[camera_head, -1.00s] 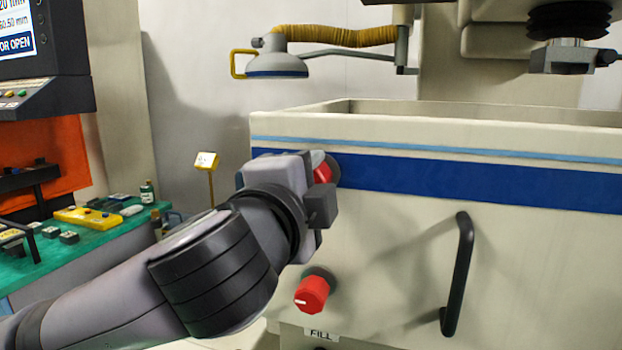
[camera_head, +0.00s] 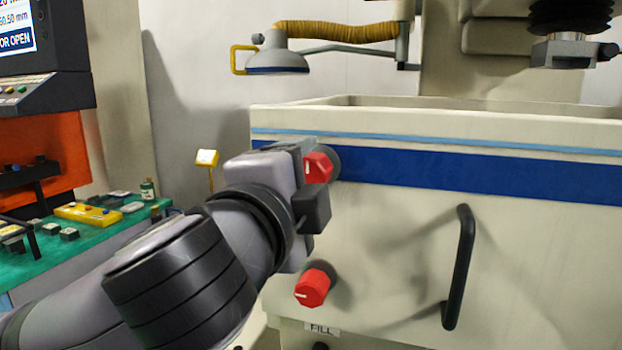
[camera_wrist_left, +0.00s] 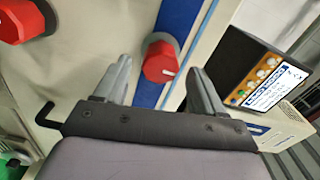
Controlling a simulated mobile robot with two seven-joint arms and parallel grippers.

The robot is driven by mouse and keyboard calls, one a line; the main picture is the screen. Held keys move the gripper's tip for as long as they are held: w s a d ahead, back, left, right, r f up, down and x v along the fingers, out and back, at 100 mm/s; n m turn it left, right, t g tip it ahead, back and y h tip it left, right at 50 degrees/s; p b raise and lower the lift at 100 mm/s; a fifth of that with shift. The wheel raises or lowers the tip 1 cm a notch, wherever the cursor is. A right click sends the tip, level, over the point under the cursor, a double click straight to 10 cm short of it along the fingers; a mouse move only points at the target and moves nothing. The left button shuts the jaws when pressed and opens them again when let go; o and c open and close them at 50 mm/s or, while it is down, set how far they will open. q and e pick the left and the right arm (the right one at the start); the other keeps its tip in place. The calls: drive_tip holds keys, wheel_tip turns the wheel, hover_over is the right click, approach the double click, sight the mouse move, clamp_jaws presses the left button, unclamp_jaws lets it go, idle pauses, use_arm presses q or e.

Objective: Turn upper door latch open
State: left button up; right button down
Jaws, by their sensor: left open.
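The upper door latch is a red knob (camera_head: 318,167) on a dark round base, at the left end of the blue stripe on the machine's door. It also shows in the left wrist view (camera_wrist_left: 160,62), lying between and a little beyond the two fingertips. My left gripper (camera_head: 318,190) is open in front of the latch, with gaps visible on both sides of the knob. A white mark shows on the knob's face. The lower red latch (camera_head: 312,288) sits below, and appears at the upper left in the left wrist view (camera_wrist_left: 20,20). My right gripper is out of view.
A black door handle (camera_head: 459,268) stands out to the right of the latches. A yellow-handled lamp (camera_head: 277,64) hangs above left. A green-topped bench (camera_head: 85,235) with small parts is at left.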

use_arm(q)
drive_tip(key=shift+b+v, duration=0.3)
drive_tip(key=shift+v, duration=1.85)
drive_tip(key=a+f+n+g+y, duration=0.1)
drive_tip(key=a+f+n+g, duration=0.3)
drive_tip(key=f, duration=0.9)
drive_tip(key=a+f+n+g+y, duration=0.1)
drive_tip(key=a+f+n+g, duration=0.35)
drive_tip(key=f, duration=0.85)
drive_tip(key=s+a+f+n+g+y, duration=0.2)
drive_tip(key=s+a+f+n, duration=0.35)
drive_tip(key=s+f, duration=0.45)
drive_tip(key=s+a+f+n+g+y, duration=0.1)
drive_tip(key=s+a+f+n+g, duration=0.25)
drive_tip(key=s+a+f, duration=0.65)
drive_tip(key=w+d+f+t+h, duration=0.1)
drive_tip(key=w+d+f+t, duration=0.4)
drive_tip(key=f, duration=0.5)
drive_tip(key=w+t, duration=0.2)
drive_tip(key=shift+w+d+h, duration=0.3)
drive_tip(key=shift+w+d, duration=0.1)
